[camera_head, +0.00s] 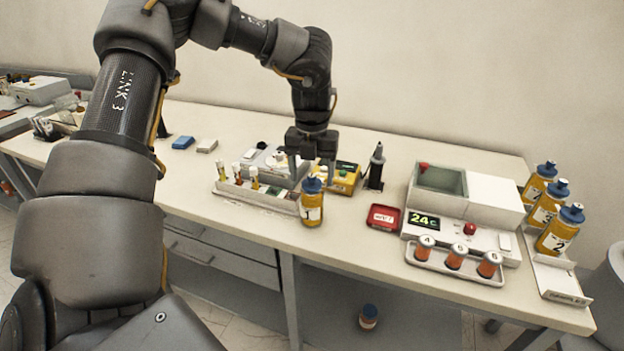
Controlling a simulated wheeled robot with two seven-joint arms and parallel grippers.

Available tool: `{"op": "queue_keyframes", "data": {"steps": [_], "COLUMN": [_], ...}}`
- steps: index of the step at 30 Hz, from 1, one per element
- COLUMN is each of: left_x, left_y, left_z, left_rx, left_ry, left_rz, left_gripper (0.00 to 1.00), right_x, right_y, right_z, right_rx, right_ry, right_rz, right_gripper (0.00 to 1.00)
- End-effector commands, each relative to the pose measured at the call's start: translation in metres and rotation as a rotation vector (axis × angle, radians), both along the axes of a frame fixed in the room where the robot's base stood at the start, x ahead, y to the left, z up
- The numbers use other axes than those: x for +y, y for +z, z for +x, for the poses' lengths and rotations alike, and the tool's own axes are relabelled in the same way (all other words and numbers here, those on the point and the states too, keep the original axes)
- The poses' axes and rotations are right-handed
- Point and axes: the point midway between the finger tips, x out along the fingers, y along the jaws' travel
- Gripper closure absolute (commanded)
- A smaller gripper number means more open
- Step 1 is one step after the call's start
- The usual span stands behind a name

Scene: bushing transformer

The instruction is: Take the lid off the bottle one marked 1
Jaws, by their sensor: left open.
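A yellow bottle (311,208) with a white label and a blue lid (312,185) stands upright near the front edge of the table; its label seems to bear a 1, but it is small. The lid is on the bottle. My left gripper (311,174) points down at the bottle from above, open, with one finger to each side. Its fingertips are near the height of the lid's top, and I cannot tell whether they touch or reach around it. My right gripper is not in view.
A tray of small vials (254,183) and a yellow device (343,177) stand close by. A red dish (383,217), a machine showing 24 (436,225) and several yellow bottles on a white rack (558,278) are to the right. Another blue-capped container (368,316) is below the table.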

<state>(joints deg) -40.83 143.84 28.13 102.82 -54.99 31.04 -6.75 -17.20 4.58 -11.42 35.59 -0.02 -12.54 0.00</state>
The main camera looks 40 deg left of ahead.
Motion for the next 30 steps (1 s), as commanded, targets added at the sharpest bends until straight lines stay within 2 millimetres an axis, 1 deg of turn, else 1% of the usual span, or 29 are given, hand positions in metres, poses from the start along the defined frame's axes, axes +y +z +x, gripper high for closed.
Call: {"op": "queue_keyframes", "data": {"steps": [1, 4, 8, 9, 18, 20, 30], "left_x": [0.0, 0.0, 0.0, 0.0, 0.0, 0.0, 0.0], "left_y": [-0.003, -0.005, -0.005, -0.005, -0.005, -0.005, -0.003], "left_z": [0.0, 0.0, 0.0, 0.0, 0.0, 0.0, 0.0], "left_rx": [0.0, -0.001, -0.001, -0.001, -0.001, -0.002, -0.003], "left_ry": [0.0, 0.0, 0.0, 0.0, 0.0, 0.0, 0.0], "left_rz": [-0.001, 0.0, 0.0, 0.0, 0.0, 0.0, 0.001], "left_gripper": [0.31, 0.31, 0.31, 0.32, 0.72, 0.79, 0.79], "right_x": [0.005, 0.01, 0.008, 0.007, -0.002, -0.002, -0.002], "right_y": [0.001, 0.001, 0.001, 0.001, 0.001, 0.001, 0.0], "right_z": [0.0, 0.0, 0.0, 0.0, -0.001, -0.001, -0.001], "right_rx": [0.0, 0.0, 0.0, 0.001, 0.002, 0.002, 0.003], "right_ry": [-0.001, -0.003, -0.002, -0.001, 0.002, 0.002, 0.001], "right_rz": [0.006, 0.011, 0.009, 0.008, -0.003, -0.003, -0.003], "right_gripper": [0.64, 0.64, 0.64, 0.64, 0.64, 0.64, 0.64]}}
